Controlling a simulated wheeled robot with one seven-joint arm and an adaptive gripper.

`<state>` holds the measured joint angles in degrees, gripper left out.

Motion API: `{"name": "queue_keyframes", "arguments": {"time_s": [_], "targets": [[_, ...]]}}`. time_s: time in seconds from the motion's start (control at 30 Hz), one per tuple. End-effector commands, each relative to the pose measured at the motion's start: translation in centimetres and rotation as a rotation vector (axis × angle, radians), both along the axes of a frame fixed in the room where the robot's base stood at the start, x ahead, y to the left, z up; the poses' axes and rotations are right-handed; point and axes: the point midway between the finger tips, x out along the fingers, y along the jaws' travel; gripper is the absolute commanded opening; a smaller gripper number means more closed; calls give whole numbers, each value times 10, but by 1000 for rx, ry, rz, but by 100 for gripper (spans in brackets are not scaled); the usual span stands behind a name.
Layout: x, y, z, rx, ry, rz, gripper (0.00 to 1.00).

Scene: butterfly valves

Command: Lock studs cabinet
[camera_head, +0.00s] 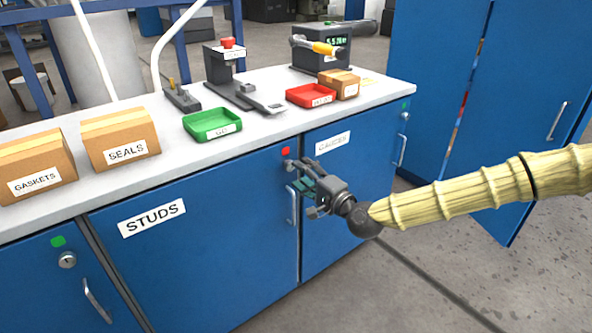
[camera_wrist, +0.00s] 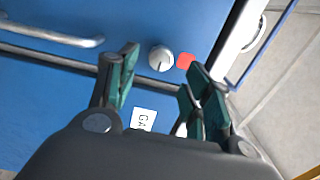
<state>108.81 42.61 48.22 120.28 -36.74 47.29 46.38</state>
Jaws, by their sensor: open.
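The studs cabinet (camera_head: 200,250) is a blue door with a white STUDS label (camera_head: 152,218). At its upper right are a red marker (camera_head: 286,151) and a bar handle (camera_head: 291,205). Its round grey lock knob shows in the wrist view (camera_wrist: 160,58), beside the red marker (camera_wrist: 185,61) and the handle (camera_wrist: 60,36). In the head view the knob is partly hidden by my gripper (camera_head: 304,174). My gripper also shows in the wrist view (camera_wrist: 162,68), with its green-padded fingers open and empty. The knob appears between the fingertips; I cannot tell whether they touch it.
The counter (camera_head: 260,125) above holds a green tray (camera_head: 212,124), a red tray (camera_head: 312,95) and a SEALS box (camera_head: 120,138). A neighbouring labelled door (camera_head: 350,170) adjoins on the right. A tall blue cabinet (camera_head: 520,100) stands farther right. Open floor lies in front.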

Motion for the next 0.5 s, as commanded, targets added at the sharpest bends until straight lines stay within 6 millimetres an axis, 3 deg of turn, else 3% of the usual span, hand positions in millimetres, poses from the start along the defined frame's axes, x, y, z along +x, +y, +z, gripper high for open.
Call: {"name": "queue_keyframes", "arguments": {"time_s": [0.3,0.5], "targets": [[-42,-31,0,2,1,0,50],[-56,-41,0,0,0,0,50]]}}
